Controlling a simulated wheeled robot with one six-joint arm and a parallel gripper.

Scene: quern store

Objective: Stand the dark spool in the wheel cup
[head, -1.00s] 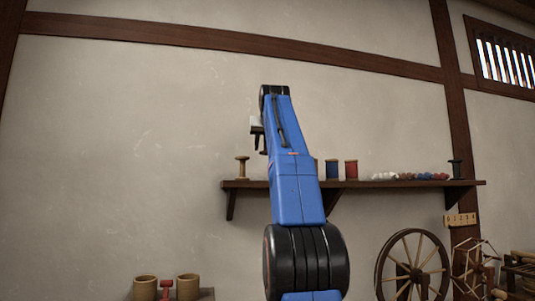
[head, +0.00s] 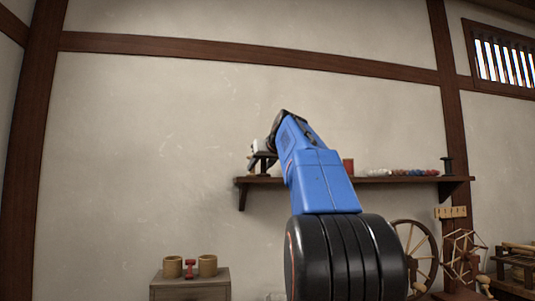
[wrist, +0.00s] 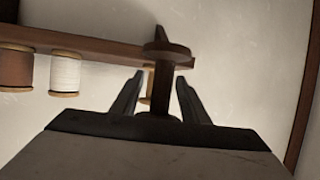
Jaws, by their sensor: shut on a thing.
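My gripper (wrist: 158,95) shows in the wrist view with both fingers around the stem of a dark brown spool (wrist: 168,50). It is shut on the spool, whose wide flange sticks out beyond the fingertips. In the head view my gripper (head: 262,160) is small and partly hidden by my blue arm, in front of the left end of the shelf. Two tan cups stand on a low cabinet at the lower left, a left cup (head: 172,268) and a right cup (head: 207,266). I cannot tell which is the wheel cup.
The wall shelf (head: 400,180) carries a red spool (head: 348,166), several small bundles and a black spool-shaped thing (head: 447,165). A white spool (wrist: 65,73) shows in the wrist view. A spinning wheel (head: 415,250) stands right.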

